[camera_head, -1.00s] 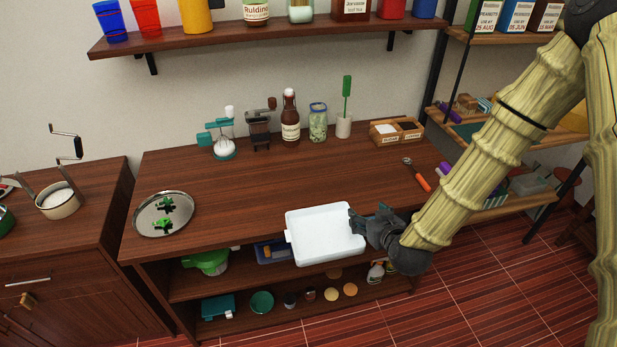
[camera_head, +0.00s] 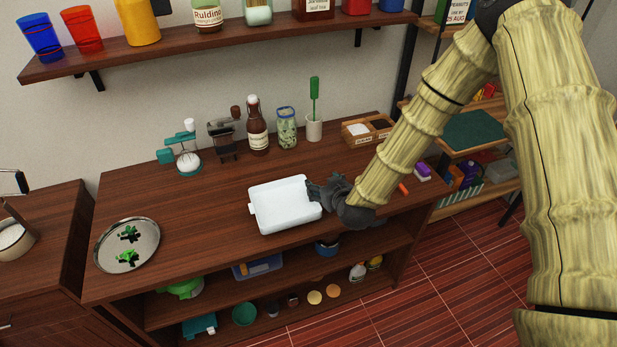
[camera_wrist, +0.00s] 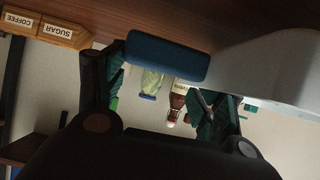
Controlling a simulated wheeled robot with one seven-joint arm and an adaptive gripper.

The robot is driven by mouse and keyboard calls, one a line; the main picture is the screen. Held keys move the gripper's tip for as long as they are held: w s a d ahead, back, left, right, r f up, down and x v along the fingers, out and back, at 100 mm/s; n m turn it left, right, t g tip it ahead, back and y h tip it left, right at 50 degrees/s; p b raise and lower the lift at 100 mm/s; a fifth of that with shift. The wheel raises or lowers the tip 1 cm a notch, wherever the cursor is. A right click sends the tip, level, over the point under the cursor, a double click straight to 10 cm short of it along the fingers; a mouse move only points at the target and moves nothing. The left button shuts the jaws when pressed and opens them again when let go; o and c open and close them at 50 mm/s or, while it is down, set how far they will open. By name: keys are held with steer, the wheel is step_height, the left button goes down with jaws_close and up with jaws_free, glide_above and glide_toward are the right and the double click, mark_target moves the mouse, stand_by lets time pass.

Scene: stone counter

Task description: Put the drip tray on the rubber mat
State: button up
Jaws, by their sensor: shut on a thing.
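The white drip tray (camera_head: 284,208) is level over the front middle of the wooden counter. It also shows in the wrist view (camera_wrist: 268,75), with a blue rounded bar (camera_wrist: 168,56) against it between my fingers. My gripper (camera_head: 318,192) is shut on the tray's right end and hides that end. I cannot tell whether the tray touches the counter. A flat dark green mat (camera_head: 473,132), which looks like the rubber mat, lies on the side shelf at the right, behind my arm.
On the counter (camera_head: 205,225) stand a round metal tray (camera_head: 127,246) with green pieces, a teal-and-white device (camera_head: 187,160), a grinder (camera_head: 224,140), a brown bottle (camera_head: 257,130), a jar (camera_head: 287,130) and a sugar-and-coffee box (camera_head: 368,130). The left counter is clear between them.

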steer(key=w+a, duration=0.1)
steer(key=w+a+p, duration=0.1)
steer(key=w, duration=0.1)
steer(key=w+a, duration=0.1)
steer(key=w, duration=0.1)
steer(key=shift+w+f+p, duration=0.15)
steer(key=shift+p, duration=0.2)
steer(key=shift+w+a+p, duration=0.3)
steer(key=shift+w+a, duration=0.05)
steer(key=shift+w, duration=0.15)
steer(key=shift+s+f+p, duration=0.1)
steer(key=shift+f+p, duration=0.7)
steer(key=shift+f, duration=1)
steer(key=o, duration=1.7)
steer(key=b+v, duration=0.3)
steer(key=v, duration=0.9)
steer(key=shift+s+f, duration=0.1)
